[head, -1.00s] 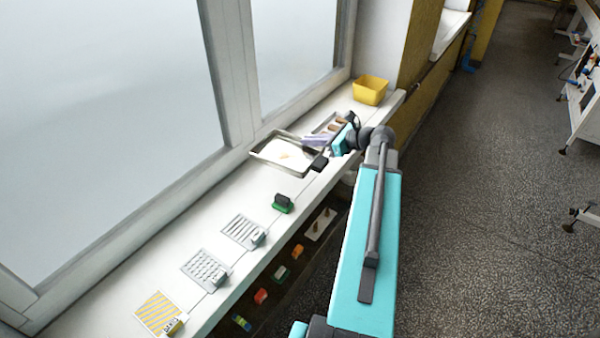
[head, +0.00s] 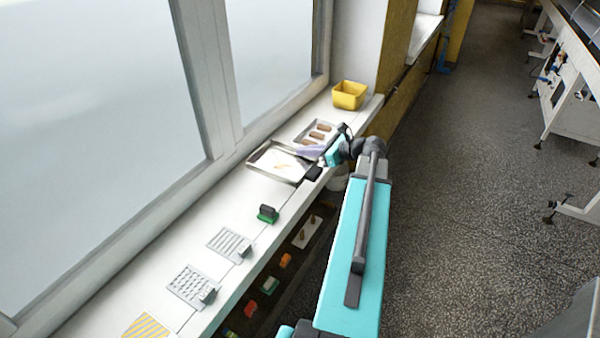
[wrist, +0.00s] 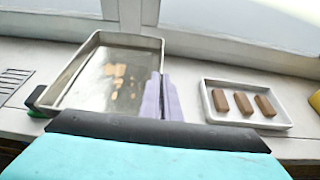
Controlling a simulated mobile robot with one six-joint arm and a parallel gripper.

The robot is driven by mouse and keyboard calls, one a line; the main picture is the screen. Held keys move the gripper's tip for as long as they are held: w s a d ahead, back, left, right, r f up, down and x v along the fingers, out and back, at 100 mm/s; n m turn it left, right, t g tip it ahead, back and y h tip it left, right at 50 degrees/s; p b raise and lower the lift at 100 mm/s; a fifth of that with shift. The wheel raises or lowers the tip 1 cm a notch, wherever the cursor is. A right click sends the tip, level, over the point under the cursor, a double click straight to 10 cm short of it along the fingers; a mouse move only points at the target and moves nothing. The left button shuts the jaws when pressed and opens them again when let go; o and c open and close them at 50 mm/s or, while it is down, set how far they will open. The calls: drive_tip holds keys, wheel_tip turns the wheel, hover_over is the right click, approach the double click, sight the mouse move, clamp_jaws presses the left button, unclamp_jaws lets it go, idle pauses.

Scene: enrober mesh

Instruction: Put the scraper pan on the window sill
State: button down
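The scraper pan (head: 262,172) is a shallow metal tray with a pale floor and tan residue. In the head view it is over the window sill (head: 225,215), close to the window. In the wrist view the pan (wrist: 75,75) fills the left half, its near side hidden behind my gripper's dark palm. My gripper (wrist: 162,98) has two lilac fingers close together at the pan's right wall, shut on it. The gripper also shows in the head view (head: 312,151). I cannot tell whether the pan touches the sill or hangs just above it.
A white tray with brown bars (wrist: 245,118) lies right of the pan, and a yellow tub (head: 349,95) stands beyond. A green and black block (head: 267,213) and striped plates (head: 229,243) lie on the nearer sill. Several small items sit on a lower shelf (head: 290,258).

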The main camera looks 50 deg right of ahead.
sight(305, 160)
drive_tip(key=shift+f+p, duration=0.4)
drive_tip(key=shift+f, duration=1.7)
drive_tip(key=shift+f+p, duration=0.5)
drive_tip(key=shift+f, duration=1.4)
drive_tip(key=shift+f, duration=0.15)
drive_tip(key=c, duration=2)
unclamp_jaws()
drive_tip(key=shift+s+r, duration=0.1)
drive_tip(key=shift+r, duration=0.1)
drive_tip(key=b+v, duration=0.3)
drive_tip(key=v, duration=0.8)
drive_tip(key=shift+s+r, duration=0.2)
drive_tip(key=shift+s, duration=0.15)
drive_tip(key=shift+d, duration=0.15)
